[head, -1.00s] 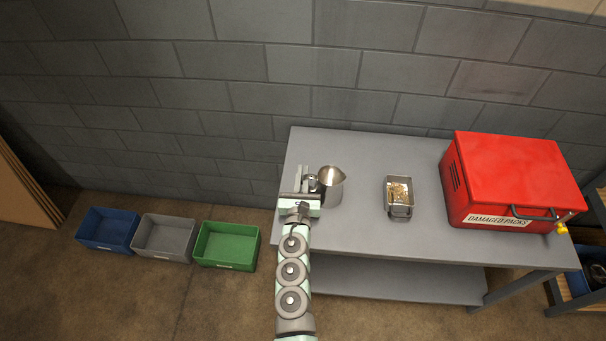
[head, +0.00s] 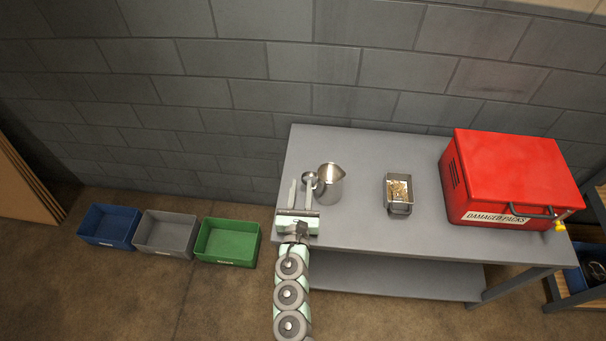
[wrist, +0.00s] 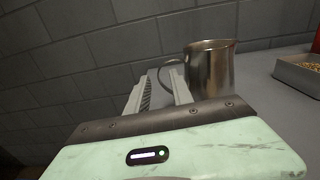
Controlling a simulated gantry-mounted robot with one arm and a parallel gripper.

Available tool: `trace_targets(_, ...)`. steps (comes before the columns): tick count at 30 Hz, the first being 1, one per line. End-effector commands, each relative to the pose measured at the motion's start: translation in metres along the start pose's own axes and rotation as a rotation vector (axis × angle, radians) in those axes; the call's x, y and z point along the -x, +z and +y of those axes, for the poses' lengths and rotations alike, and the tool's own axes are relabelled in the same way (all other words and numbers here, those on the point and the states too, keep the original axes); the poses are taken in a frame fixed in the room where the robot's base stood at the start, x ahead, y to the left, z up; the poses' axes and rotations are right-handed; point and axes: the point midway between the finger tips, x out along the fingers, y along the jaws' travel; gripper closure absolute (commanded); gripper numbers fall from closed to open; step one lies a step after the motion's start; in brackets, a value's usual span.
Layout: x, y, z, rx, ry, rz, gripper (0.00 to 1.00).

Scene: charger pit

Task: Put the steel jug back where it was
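The steel jug (head: 331,184) stands upright on the left part of the grey workbench (head: 355,225). Its handle points left, toward my gripper. In the wrist view the jug (wrist: 211,70) is to the right of the fingers, with its handle beside the right finger. Whether the right finger touches the handle, I cannot tell.
A small metal tray (head: 399,209) with brass-coloured bits sits right of the jug. A red box (head: 510,180) labelled "DAMAGED PACKS" stands at the bench's right. Blue (head: 109,243), grey (head: 165,252) and green (head: 228,262) bins are on the floor at left. The bench's back left is clear.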

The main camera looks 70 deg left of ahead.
Motion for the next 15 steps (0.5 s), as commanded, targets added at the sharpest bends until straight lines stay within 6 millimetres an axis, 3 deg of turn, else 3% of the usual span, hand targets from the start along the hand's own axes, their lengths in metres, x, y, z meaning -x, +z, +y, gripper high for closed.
trace_targets(7,0.042,-0.002,-0.001,-0.001,-0.001,0.003,0.72)
trace_targets(15,0.059,0.000,0.000,0.000,-0.001,0.000,0.72)
